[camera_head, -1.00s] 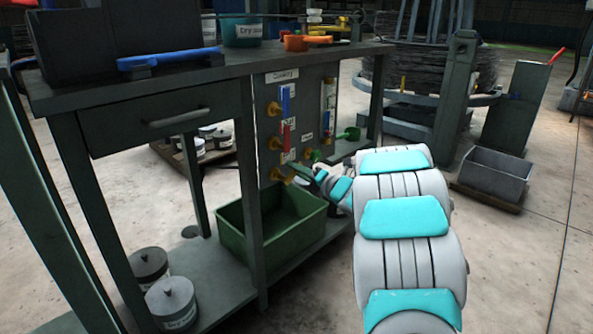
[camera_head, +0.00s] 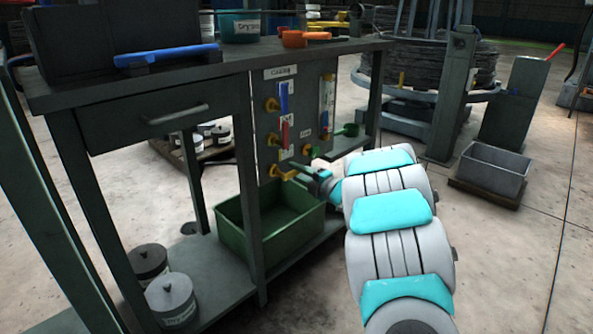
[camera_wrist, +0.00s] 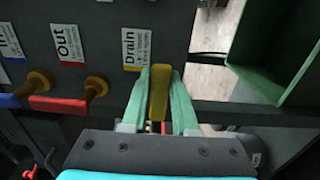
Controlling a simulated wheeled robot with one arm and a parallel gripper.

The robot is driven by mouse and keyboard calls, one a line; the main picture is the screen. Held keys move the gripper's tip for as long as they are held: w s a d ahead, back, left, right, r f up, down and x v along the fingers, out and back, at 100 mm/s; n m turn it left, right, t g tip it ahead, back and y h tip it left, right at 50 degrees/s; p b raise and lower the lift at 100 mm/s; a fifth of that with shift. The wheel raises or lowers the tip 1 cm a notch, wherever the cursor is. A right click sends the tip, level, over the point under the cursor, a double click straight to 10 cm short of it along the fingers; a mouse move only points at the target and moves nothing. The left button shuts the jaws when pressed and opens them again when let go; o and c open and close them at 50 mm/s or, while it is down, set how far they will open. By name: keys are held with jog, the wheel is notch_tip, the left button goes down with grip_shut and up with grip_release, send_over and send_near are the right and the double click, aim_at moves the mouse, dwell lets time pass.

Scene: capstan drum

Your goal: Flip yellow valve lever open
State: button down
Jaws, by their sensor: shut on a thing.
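The yellow valve lever (camera_wrist: 160,88) is in the middle of the wrist view, below the label "Drain". My gripper (camera_wrist: 161,92) is shut on it, with one green finger along each side. In the head view the yellow lever (camera_head: 287,174) is low on the grey panel, sticking out toward the right. My gripper (camera_head: 302,172) meets it from the right. The finger contact is too small to make out there, and the lever's pivot is partly hidden in the wrist view.
A red lever (camera_wrist: 57,104) and a blue lever (camera_wrist: 9,101) sit left of the yellow one. A green bin (camera_head: 270,222) stands below the panel (camera_head: 310,100). The workbench leg (camera_head: 250,190) is left of the panel. Open floor lies to the right.

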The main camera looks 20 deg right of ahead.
dwell(0.4)
jog(key=c, duration=0.7)
grip_release()
jog(key=v, duration=0.7)
jog(key=shift+s+d, duration=0.15)
jog(key=shift+s, duration=0.2)
